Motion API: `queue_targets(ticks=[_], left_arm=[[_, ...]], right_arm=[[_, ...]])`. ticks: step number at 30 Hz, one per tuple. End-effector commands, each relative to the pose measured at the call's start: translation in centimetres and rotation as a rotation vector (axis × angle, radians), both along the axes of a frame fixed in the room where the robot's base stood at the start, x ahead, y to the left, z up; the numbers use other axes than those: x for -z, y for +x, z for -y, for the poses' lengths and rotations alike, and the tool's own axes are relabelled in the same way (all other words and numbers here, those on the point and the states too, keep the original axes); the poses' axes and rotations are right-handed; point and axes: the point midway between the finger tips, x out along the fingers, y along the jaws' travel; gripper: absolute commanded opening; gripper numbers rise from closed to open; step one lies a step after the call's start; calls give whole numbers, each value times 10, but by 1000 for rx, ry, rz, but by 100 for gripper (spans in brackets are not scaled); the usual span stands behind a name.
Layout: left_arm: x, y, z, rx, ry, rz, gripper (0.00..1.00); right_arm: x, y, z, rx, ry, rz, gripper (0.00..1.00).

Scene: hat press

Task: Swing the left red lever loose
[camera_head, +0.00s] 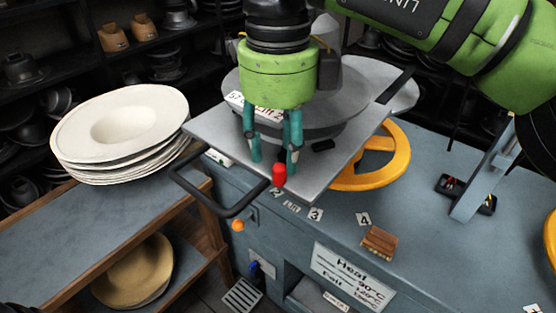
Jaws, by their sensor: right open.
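A red lever (279,174) stands at the front corner of the grey metal plate of the press (330,168), beside the black bar handle. My right gripper (273,161) comes down from above with its green body and teal fingers. Its fingertips are apart, just above and behind the red lever; one is close to the lever, but I cannot tell whether it touches. Nothing shows held between the fingers. A dark piece below the fingers joins the red part. My left gripper is not in view.
A black bar handle (232,211) juts out at the plate's left. White hats (120,125) are stacked on the left side table. A yellow wheel (397,160) sits right of the plate.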

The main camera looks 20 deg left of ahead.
Motion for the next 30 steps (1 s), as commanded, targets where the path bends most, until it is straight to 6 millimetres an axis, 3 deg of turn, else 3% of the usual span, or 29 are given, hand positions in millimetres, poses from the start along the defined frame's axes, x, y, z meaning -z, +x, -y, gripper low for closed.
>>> queue_targets(ticks=[9, 18, 19, 21, 22, 30], left_arm=[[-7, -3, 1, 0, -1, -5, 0], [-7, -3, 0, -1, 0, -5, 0], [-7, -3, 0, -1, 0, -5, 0], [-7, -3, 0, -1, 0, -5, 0], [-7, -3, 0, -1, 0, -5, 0], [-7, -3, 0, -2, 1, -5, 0]], right_arm=[[38, -1, 0, -1, 1, -4, 43], [41, -1, -1, 0, 4, -2, 43], [41, -1, -1, 0, 4, -2, 35], [41, -1, -1, -1, 4, -2, 7], [41, -1, -1, -1, 3, -3, 0], [41, -1, -1, -3, 6, -3, 0]])
